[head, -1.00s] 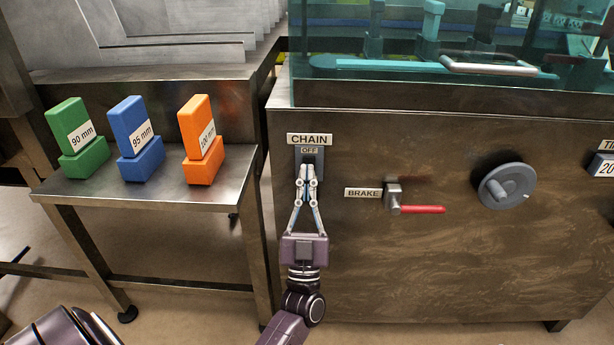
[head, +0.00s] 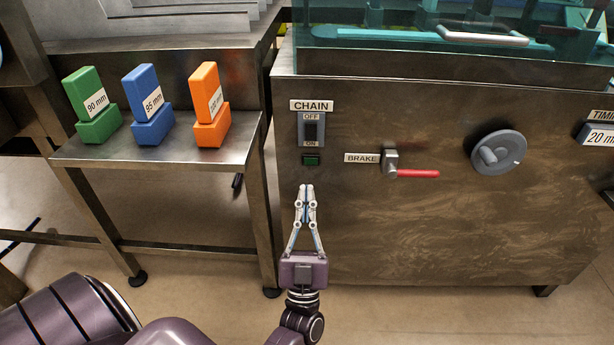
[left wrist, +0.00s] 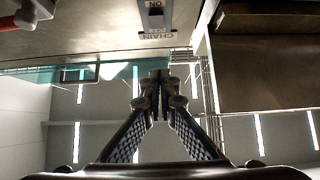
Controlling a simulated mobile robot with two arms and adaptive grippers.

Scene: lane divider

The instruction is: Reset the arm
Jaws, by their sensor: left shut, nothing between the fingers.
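My left gripper (head: 305,190) is shut and empty. In the head view it points up, just below the CHAIN switch (head: 311,130) on the front of the metal cabinet, apart from it. The switch has OFF marked above and ON below, with a dark rocker; its exact position is hard to tell. A small green indicator (head: 311,160) sits under the switch. In the left wrist view the gripper's closed fingertips (left wrist: 160,78) show, with the CHAIN switch (left wrist: 157,18) appearing upside down at the top. My right gripper is not in view.
A brake lever with a red handle (head: 417,173) and a round grey handwheel (head: 499,153) stick out of the cabinet front (head: 430,240). To the left, a metal shelf (head: 160,151) carries green (head: 91,105), blue (head: 147,105) and orange (head: 212,105) gauge blocks. Open floor lies below.

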